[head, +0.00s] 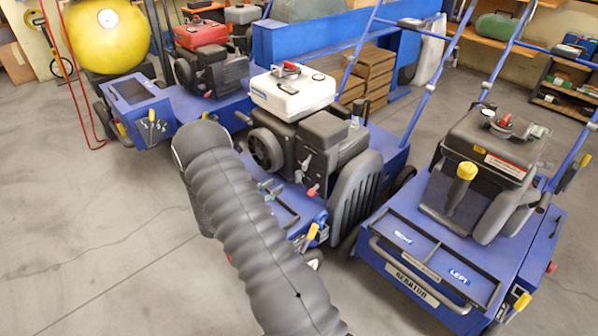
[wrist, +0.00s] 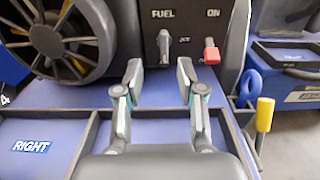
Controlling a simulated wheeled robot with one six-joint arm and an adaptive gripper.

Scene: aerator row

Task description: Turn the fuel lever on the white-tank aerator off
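The white-tank aerator (head: 292,95) stands at mid-picture in the head view, with a blue deck and a dark engine under its white tank. In the wrist view, its dark panel reads FUEL and ON. A small grey lever (wrist: 164,46) hangs roughly upright under FUEL. A red-tipped control (wrist: 211,52) sits to its right, below ON; I cannot tell for certain which is the fuel lever. My gripper (wrist: 160,72) is open and empty, its fingertips spread either side of and just below the grey lever. Contact is not visible. In the head view my arm hides part of the aerator.
A ribbed dark wheel cover (head: 355,205) flanks the engine's right side. A black-tank aerator (head: 500,140) stands close at right, a red-tank one (head: 200,35) behind left. In the wrist view, a yellow-capped handle (wrist: 265,112) rises at right. Floor at left is clear.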

